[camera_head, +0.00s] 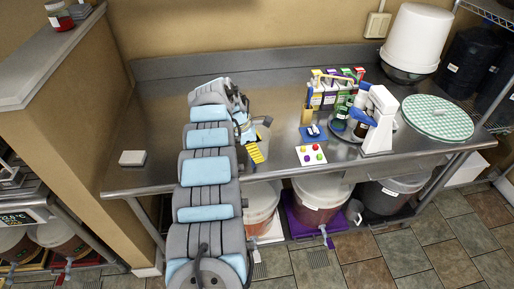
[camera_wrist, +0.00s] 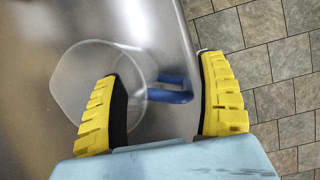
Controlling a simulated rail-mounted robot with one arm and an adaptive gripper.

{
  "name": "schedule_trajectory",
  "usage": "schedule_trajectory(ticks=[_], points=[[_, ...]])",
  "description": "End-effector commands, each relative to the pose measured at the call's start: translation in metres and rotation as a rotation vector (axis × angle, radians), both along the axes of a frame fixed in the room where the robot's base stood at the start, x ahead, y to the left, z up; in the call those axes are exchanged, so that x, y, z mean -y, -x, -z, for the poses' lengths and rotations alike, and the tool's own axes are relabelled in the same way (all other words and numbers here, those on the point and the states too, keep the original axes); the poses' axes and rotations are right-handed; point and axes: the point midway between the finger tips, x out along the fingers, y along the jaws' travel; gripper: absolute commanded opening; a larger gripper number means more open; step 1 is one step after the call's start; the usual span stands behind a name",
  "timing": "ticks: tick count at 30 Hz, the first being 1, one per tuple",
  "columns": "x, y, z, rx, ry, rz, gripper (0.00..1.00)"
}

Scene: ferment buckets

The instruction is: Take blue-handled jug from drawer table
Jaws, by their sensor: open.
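The blue-handled jug (camera_wrist: 82,75) is a clear, open vessel on the steel table (camera_wrist: 45,20) in the wrist view. Its blue handle (camera_wrist: 176,95) points right, towards the table edge. My gripper (camera_wrist: 158,66) is open, with its yellow ridged fingers on either side of the handle. The left finger overlaps the jug's wall in the picture; I cannot tell whether it is inside or above it. The right finger is beyond the handle's outer side. In the head view the jug (camera_head: 264,129) is partly hidden behind my gripper (camera_head: 256,152).
Right of the jug are a card with coloured balls (camera_head: 311,155), bottles and boxes, a white stand device (camera_head: 379,120) and a round checked lid (camera_head: 437,118). Buckets (camera_head: 322,195) stand below the table. The table's left part is mostly clear, except a small white box (camera_head: 132,158).

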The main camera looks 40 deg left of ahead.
Motion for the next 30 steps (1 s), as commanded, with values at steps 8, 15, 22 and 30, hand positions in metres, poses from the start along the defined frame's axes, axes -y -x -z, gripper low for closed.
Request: schedule_trajectory(ticks=[8,15,22,30], points=[[0.0015,-0.0017,0.0045,0.001,0.001,0.000,0.74],[0.0015,-0.0016,0.0045,0.001,0.001,0.000,0.22],[0.0016,-0.0015,0.0046,0.001,0.001,0.000,0.00],[0.0017,-0.0014,0.0048,0.000,0.001,0.000,0.00]])
